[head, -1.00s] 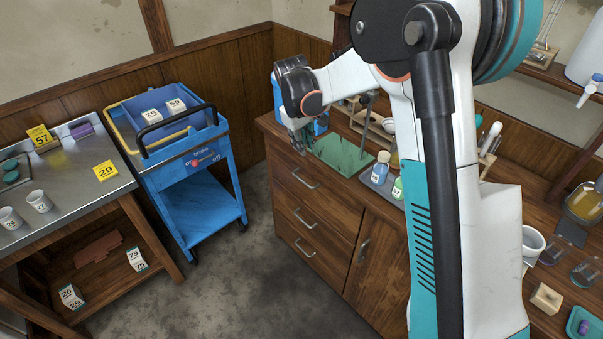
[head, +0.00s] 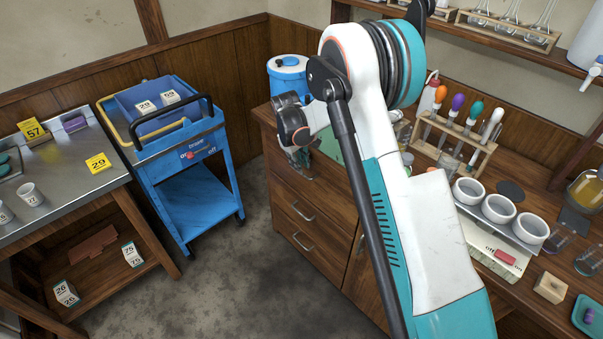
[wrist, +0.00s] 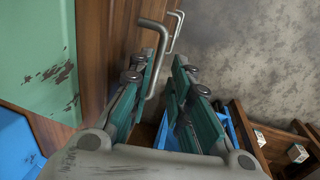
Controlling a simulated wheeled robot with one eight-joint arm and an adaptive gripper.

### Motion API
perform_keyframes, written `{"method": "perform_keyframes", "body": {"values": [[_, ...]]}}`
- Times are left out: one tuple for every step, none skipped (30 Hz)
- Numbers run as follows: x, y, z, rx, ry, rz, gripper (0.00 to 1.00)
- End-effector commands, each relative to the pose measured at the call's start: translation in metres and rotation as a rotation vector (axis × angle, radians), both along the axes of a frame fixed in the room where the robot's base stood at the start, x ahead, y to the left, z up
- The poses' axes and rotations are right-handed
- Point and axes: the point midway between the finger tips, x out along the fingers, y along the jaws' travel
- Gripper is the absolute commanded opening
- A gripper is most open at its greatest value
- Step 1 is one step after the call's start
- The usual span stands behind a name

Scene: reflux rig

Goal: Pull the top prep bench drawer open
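The prep bench is dark wood, with a stack of drawers on its front. The top drawer (head: 281,174) looks closed, and my gripper (head: 299,160) hides part of its front. In the wrist view a grey bar handle (wrist: 157,62), seemingly the top drawer's, stands out from the wood front. My gripper (wrist: 160,70) has its two teal-padded fingers apart. The handle's bar reaches into the space between them, close to the left finger. I cannot tell whether it touches. A second handle (wrist: 176,30) shows farther off.
A blue cart (head: 190,160) stands left of the bench. Clear grey floor (head: 235,275) lies in front of the drawers. A steel table (head: 65,175) is at far left.

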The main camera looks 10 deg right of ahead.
Motion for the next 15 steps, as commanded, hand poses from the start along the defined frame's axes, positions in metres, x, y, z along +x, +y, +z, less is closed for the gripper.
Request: {"method": "perform_keyframes", "body": {"values": [[0.001, -0.002, -0.011, 0.000, 0.000, 0.000, 0.18], [0.002, -0.003, -0.016, 0.000, 0.000, 0.000, 0.18], [0.002, -0.004, -0.021, 0.000, 0.000, 0.000, 0.18], [0.002, -0.004, -0.025, 0.000, 0.000, 0.000, 0.18], [0.003, -0.005, -0.028, 0.000, 0.000, 0.000, 0.18], [0.003, -0.006, -0.032, 0.000, 0.000, 0.000, 0.18], [0.003, -0.006, -0.034, 0.000, 0.000, 0.000, 0.18], [0.004, -0.006, -0.036, 0.000, 0.000, 0.000, 0.18], [0.004, -0.007, -0.038, 0.000, 0.000, 0.000, 0.18], [0.004, -0.007, -0.039, 0.000, 0.000, 0.000, 0.18], [0.004, -0.007, -0.039, 0.000, 0.000, 0.000, 0.18], [0.004, -0.007, -0.040, 0.000, 0.000, 0.000, 0.18], [0.004, -0.007, -0.040, 0.000, 0.000, 0.000, 0.18], [0.004, -0.007, -0.041, 0.000, 0.000, 0.000, 0.18], [0.004, -0.007, -0.041, 0.000, 0.000, 0.000, 0.18]]}}
